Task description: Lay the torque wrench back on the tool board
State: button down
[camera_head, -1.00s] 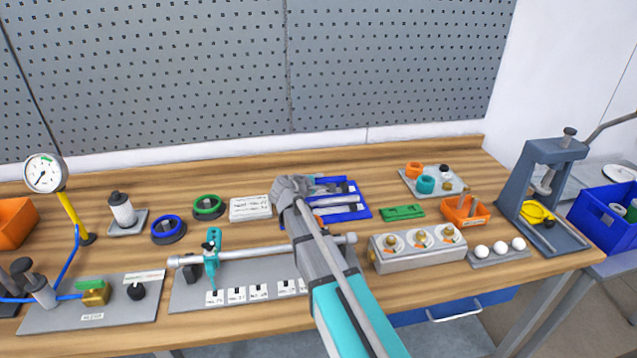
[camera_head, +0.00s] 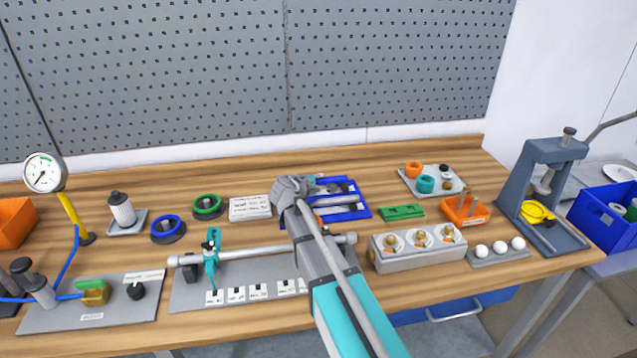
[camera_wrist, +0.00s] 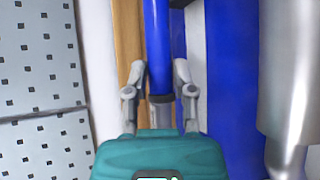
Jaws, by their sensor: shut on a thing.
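The blue tool board (camera_head: 364,212) lies on the bench in the head view, just past my wrist, with pale and dark strips on it. It also shows as a broad blue surface (camera_wrist: 232,90) on the right of the wrist view. My gripper (camera_wrist: 159,78) is shut on a blue bar with a dark grey collar, which I take for the torque wrench (camera_wrist: 164,35). The bar runs up the wrist view, beside the board's blue surface. I cannot tell whether it touches the board. In the head view my wrist and arm hide the fingertips.
A white label card (camera_head: 250,208) lies left of the board and a green block (camera_head: 401,212) right of it. A grey valve block (camera_head: 418,247) and a long bar fixture (camera_head: 250,252) stand in front. The pegboard (camera_head: 390,65) rises behind, past a strip of bare bench.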

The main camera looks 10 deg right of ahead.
jog(key=shift+f+b, duration=0.35)
jog(key=shift+f, duration=0.05)
dwell(0.4)
jog(key=shift+c, duration=1.8)
grip_release()
jog(key=shift+r, duration=0.2)
